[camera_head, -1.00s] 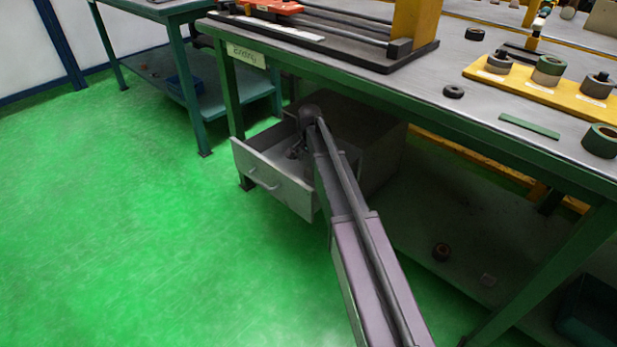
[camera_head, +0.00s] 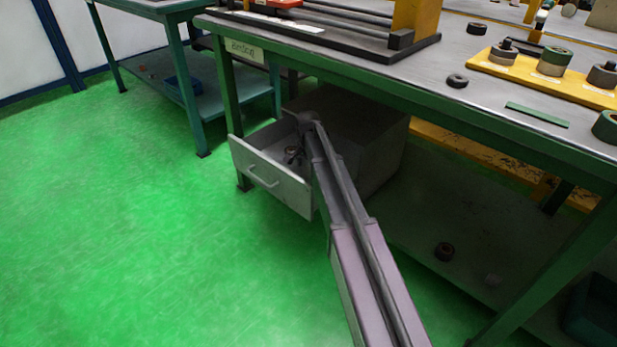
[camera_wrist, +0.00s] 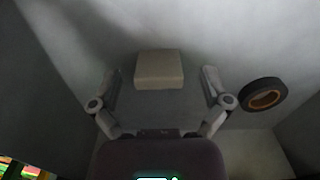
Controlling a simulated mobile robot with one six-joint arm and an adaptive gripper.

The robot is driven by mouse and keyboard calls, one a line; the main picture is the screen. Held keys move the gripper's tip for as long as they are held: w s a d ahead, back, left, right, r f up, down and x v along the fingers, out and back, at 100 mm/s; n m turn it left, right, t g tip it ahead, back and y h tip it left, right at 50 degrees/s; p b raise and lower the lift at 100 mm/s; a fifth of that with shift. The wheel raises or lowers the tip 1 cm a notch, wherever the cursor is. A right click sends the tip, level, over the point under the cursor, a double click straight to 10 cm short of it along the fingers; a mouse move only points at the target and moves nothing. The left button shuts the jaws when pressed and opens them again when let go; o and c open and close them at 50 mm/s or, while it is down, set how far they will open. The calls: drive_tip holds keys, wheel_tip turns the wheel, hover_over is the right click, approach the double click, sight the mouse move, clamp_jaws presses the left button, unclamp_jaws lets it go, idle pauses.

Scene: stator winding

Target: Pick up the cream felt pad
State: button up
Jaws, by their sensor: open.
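The cream felt pad (camera_wrist: 160,70) is a small pale block in the wrist view, lying on the floor of the open grey drawer (camera_head: 270,184). My gripper (camera_wrist: 160,85) is open above it, with one finger to the left of the pad and one to the right. The pad lies between the fingertips in the picture; I cannot tell the height gap. In the head view my gripper (camera_head: 296,154) reaches down inside the drawer, partly hidden by my arm. The pad cannot be made out there.
A dark ring with an orange-brown core (camera_wrist: 263,94) lies in the drawer to the right of my right finger. Drawer walls stand close on both sides. The green-edged workbench (camera_head: 380,92) overhangs the drawer.

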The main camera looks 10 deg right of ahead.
drive_tip(key=shift+f+b, duration=0.45)
drive_tip(key=shift+f, duration=0.25)
drive_tip(key=c, duration=0.8)
